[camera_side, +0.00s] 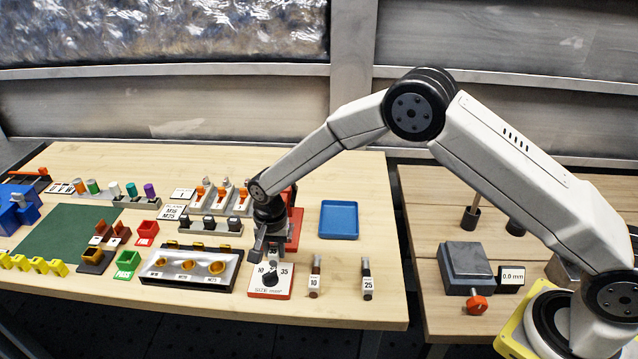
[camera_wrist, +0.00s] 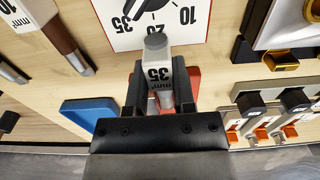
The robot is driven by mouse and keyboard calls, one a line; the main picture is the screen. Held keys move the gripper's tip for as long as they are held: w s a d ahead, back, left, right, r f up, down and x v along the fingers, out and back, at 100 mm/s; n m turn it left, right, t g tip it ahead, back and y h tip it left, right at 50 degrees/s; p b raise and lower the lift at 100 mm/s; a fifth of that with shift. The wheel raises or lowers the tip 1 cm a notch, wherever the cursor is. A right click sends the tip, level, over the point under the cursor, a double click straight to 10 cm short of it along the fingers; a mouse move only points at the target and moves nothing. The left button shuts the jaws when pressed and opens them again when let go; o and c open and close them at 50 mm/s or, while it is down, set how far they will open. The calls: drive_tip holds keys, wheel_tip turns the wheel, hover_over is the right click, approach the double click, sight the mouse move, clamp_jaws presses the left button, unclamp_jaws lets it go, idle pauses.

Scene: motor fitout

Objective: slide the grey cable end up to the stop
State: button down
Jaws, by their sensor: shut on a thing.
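In the wrist view, my gripper (camera_wrist: 158,92) is shut on the grey cable end (camera_wrist: 156,45), a short piece with a white "35 mm²" label. Its round grey tip points away from the palm, towards the dial plate. In the side view, my gripper (camera_side: 268,243) is low, just behind the size dial (camera_side: 270,282) and beside a red device (camera_side: 296,228). Red parts also show behind the fingers in the wrist view (camera_wrist: 193,82). The cable end is mostly hidden in the side view. I cannot make out the stop or whether the cable end touches it.
A holder with several brass cups (camera_side: 190,268) is to the left.

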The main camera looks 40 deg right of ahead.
drive_tip(key=shift+w+d, duration=1.3)
idle(1.7)
drive_tip(key=shift+c, duration=1.8)
unclamp_jaws()
drive_tip(key=shift+r, duration=0.1)
drive_tip(key=shift+r, duration=3.8)
drive_tip(key=shift+s, duration=0.15)
